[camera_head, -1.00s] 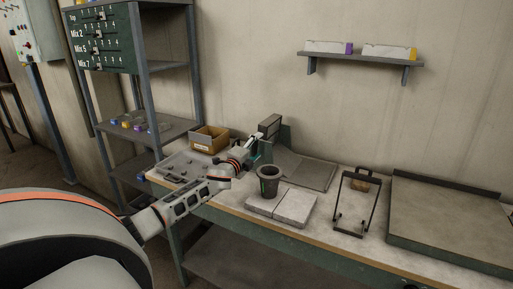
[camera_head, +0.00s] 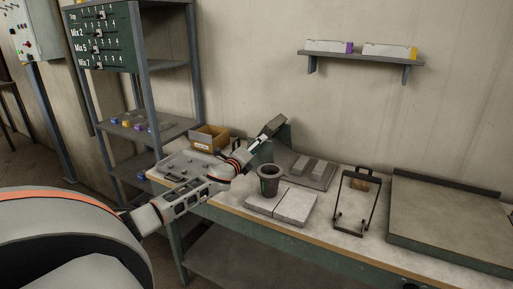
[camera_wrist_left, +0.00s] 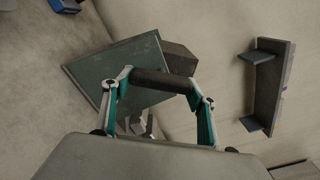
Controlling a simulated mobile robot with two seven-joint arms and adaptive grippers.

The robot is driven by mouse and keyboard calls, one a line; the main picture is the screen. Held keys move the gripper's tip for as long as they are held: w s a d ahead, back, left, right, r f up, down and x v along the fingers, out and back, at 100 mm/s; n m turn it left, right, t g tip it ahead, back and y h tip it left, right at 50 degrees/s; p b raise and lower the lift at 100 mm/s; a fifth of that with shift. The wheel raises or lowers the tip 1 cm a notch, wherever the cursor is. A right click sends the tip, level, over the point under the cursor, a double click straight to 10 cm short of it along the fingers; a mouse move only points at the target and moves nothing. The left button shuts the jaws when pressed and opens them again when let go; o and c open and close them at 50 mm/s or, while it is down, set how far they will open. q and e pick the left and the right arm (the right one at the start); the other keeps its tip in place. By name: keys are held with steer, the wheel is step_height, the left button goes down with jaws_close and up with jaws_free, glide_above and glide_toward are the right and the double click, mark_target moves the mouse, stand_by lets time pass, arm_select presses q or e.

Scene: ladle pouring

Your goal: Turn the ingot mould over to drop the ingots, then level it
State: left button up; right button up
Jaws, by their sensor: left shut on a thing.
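My left gripper (camera_head: 257,146) is shut on the dark handle of the ingot mould; in the left wrist view its teal fingers (camera_wrist_left: 160,92) close on this bar. The dark, blocky mould (camera_head: 273,126) is held tilted above the bench, in front of an upright green plate; part of it also shows in the left wrist view (camera_wrist_left: 178,58). Two grey ingots (camera_head: 311,167) lie side by side on a flat grey tray (camera_head: 318,184), to the right of the mould and apart from it. My right gripper is not in view.
A dark crucible-like cup (camera_head: 269,181) stands on pale slabs (camera_head: 297,207) in front of the tray. A cardboard box (camera_head: 209,138) is behind my left arm. A black frame stand (camera_head: 357,200) and a large raised plate (camera_head: 450,215) are on the right.

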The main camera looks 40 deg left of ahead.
arm_select(q)
steer(key=shift+m, duration=0.6)
stand_by(0.3)
steer(key=o, duration=1.6)
steer(key=shift+v, duration=6)
